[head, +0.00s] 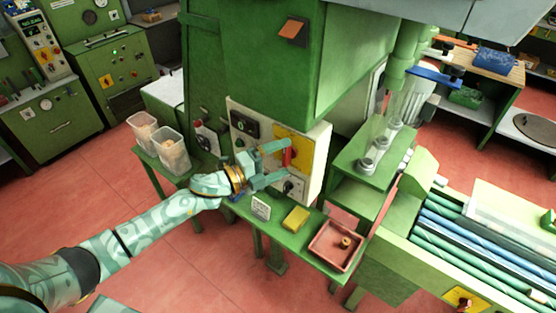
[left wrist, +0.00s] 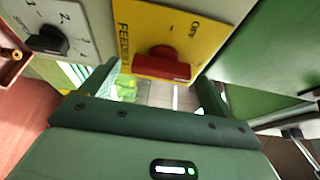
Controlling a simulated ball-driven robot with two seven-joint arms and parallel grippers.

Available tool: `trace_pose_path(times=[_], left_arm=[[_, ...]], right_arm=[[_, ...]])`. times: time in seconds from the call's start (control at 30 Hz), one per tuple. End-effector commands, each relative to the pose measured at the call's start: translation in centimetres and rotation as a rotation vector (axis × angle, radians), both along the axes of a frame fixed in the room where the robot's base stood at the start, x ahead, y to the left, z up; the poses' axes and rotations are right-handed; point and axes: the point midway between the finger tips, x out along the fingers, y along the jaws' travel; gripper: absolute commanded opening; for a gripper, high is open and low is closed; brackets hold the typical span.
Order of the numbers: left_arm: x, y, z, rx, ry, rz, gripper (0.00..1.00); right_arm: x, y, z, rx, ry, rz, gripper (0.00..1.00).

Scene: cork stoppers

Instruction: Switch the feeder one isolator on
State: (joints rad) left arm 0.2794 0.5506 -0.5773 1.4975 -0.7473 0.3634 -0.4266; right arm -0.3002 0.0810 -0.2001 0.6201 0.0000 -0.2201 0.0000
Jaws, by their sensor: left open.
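The feeder isolator is a red handle (head: 287,157) on a yellow plate (head: 304,150), on the cream panel of the green machine. In the left wrist view the red handle (left wrist: 163,66) lies across the picture on the yellow plate (left wrist: 165,25), which reads "FEEDER" and has an "OFF" mark beside the handle. The number after "FEEDER" is not readable. My left gripper (head: 281,163) is open in front of the panel, one finger above the handle and one below. In the wrist view its fingers (left wrist: 158,73) stand off the handle's two ends; I see no clear contact.
A black dial knob (left wrist: 47,40) with numbers sits close to one finger. A dark meter (head: 244,124) is higher on the panel. Below, a green bench holds a yellow block (head: 296,218), a small white card (head: 261,207) and a red tray (head: 330,258). Clear tubes (head: 376,145) stand right.

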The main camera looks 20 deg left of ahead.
Motion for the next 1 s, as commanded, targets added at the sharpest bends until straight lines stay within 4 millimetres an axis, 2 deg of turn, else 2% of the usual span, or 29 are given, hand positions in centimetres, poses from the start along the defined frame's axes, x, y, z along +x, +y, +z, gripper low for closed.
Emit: trace_pose_path(times=[0.13, 0.23, 0.6, 0.7, 1.0], left_arm=[[-0.4, 0.5, -0.1, 0.0, 0.0, 0.002, 0.87], [-1.6, 1.6, -0.2, 0.001, 0.001, 0.001, 0.87], [-9.0, 8.1, -0.5, 0.002, 0.005, 0.0, 0.87], [-10.5, 9.4, -0.3, 0.002, 0.004, -0.002, 0.87], [-12.1, 11.0, 0.1, 0.001, 0.001, 0.0, 0.87]], right_arm=[[0.0, 0.0, -0.2, 0.0, 0.0, 0.0, 0.0], [0.0, 0.0, -0.6, 0.0, 0.0, 0.0, 0.0], [-0.1, 0.0, -3.4, 0.001, 0.001, 0.0, 0.0], [-0.1, 0.0, -3.9, 0.001, 0.001, 0.0, 0.0], [-0.1, 0.0, -4.2, 0.001, 0.001, -0.001, 0.0]])
